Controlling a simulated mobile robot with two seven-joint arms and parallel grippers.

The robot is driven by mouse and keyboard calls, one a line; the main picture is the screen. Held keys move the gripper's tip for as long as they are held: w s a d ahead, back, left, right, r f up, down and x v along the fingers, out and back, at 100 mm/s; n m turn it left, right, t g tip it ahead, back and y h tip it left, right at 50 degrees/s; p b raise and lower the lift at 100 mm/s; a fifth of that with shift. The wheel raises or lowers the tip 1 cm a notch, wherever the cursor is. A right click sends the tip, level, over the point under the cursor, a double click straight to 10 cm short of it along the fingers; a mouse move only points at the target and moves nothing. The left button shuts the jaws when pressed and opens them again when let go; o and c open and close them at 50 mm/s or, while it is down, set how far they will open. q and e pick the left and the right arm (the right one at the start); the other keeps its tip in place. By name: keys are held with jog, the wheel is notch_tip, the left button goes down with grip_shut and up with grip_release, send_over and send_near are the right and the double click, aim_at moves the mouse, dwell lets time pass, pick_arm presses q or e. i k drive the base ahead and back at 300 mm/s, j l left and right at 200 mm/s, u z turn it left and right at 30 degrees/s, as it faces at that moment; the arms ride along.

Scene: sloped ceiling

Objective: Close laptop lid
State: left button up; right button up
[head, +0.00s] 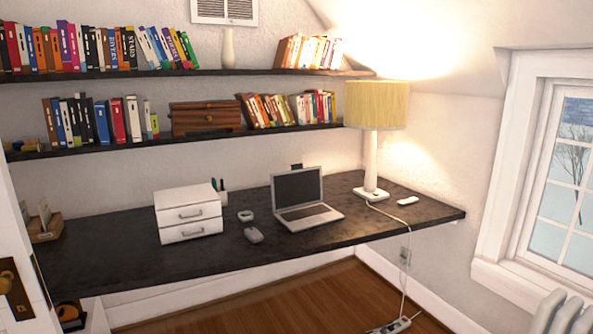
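An open laptop (303,201) stands on the dark desk (350,230), right of the middle. Its lid is raised, with a dark screen (297,187) facing the front. Its base with the keyboard (305,212) lies flat on the desk. I cannot make out either of my grippers in the head view, and nothing touches the laptop.
A grey mouse (253,235), a small round item (245,216) and a white drawer box (188,213) stand left of the laptop. A yellow-shaded lamp (376,105) stands behind right. Bookshelves hang above. A pale shape (562,315) at the lower right is unclear. The wooden floor (290,305) looks mostly clear.

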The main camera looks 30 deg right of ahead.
aim_at(299, 187)
jog(key=i+l, duration=0.3)
jog(key=i+l+u, duration=0.1)
jog(key=i+l, duration=0.2)
jog(key=l, duration=0.15)
jog(key=i+l+u, duration=0.1)
jog(key=i+l, duration=0.45)
jog(key=l, duration=0.25)
jog(key=i+l+u, duration=0.1)
jog(key=i+l, duration=0.2)
jog(key=l, duration=0.15)
